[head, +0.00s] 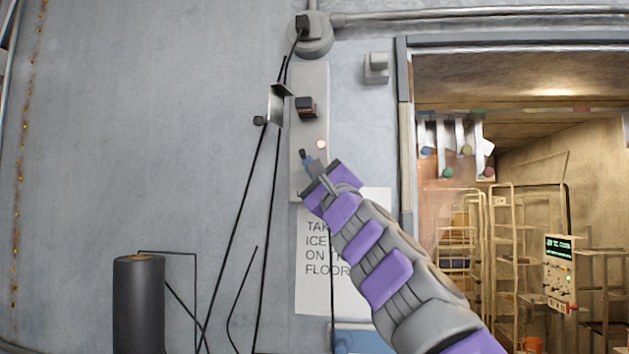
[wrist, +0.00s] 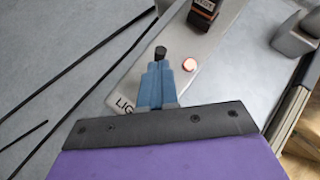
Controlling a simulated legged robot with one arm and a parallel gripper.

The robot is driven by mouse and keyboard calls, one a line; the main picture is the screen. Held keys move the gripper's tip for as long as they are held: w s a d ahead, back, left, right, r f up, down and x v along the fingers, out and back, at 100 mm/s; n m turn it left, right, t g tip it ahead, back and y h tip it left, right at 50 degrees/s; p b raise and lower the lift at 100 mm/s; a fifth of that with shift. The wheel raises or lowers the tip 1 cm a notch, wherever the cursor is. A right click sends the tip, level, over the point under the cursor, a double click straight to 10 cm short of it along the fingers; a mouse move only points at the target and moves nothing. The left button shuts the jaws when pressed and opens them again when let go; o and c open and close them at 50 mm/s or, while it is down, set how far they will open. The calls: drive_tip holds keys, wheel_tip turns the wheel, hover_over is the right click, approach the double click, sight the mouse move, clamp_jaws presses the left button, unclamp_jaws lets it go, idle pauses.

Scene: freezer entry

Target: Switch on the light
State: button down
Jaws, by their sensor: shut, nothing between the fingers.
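A pale metal switch plate (head: 311,80) is fixed upright on the grey wall left of the doorway. My gripper (head: 308,158) is shut and empty at the lower part of the plate. Its blue fingers show in the wrist view (wrist: 158,80), with a small dark knob (wrist: 160,52) just at their tips. I cannot tell whether they touch it. Lettering starting "LIG" is partly hidden by the fingers.
A paper notice (head: 345,225) hangs under the plate, partly behind my arm. Black cables (head: 262,180) run down the wall on the left. A dark cylinder (head: 139,300) stands lower left. The doorway at right opens on wire shelving (head: 500,235).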

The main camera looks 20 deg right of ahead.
drive_tip(key=shift+f, duration=0.15)
drive_tip(key=d+b+v, duration=0.2)
drive_tip(key=b+v, duration=0.5)
drive_tip(key=v, duration=0.5)
drive_tip(key=shift+s+f, duration=0.15)
drive_tip(key=shift+f, duration=0.25)
